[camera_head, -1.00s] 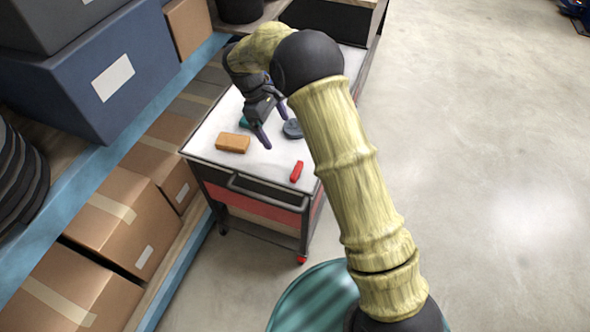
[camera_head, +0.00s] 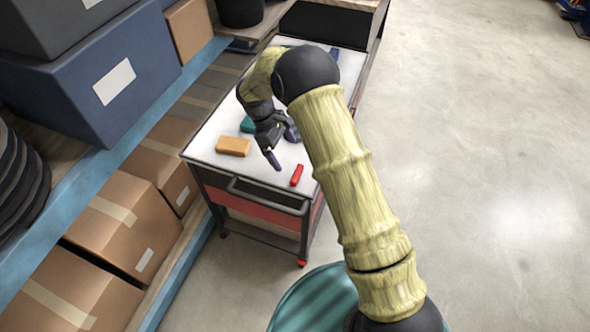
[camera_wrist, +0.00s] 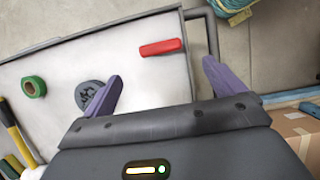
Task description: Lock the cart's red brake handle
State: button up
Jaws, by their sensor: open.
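The red brake handle (camera_head: 297,175) lies on the white top of the cart (camera_head: 205,147), near its front right corner. In the wrist view the red handle (camera_wrist: 161,47) shows beyond my fingertips, near the cart top's edge and the dark push bar. My gripper (camera_head: 278,150) is above the cart top, to the left of and behind the handle in the head view. In the wrist view my gripper (camera_wrist: 160,78) has its two purple fingers spread, with nothing between them. The handle is apart from the fingers.
An orange block (camera_head: 233,146), a teal item (camera_head: 248,124) and a dark grey round item (camera_wrist: 89,95) are on the cart top. A green ring (camera_wrist: 34,87) lies there too. Shelving with boxes (camera_head: 125,212) stands close on the left.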

aim_at(296, 172)
jog(key=x, duration=1)
jog(key=shift+p, duration=0.4)
jog(key=shift+w+r, duration=0.1)
jog(key=c, duration=1)
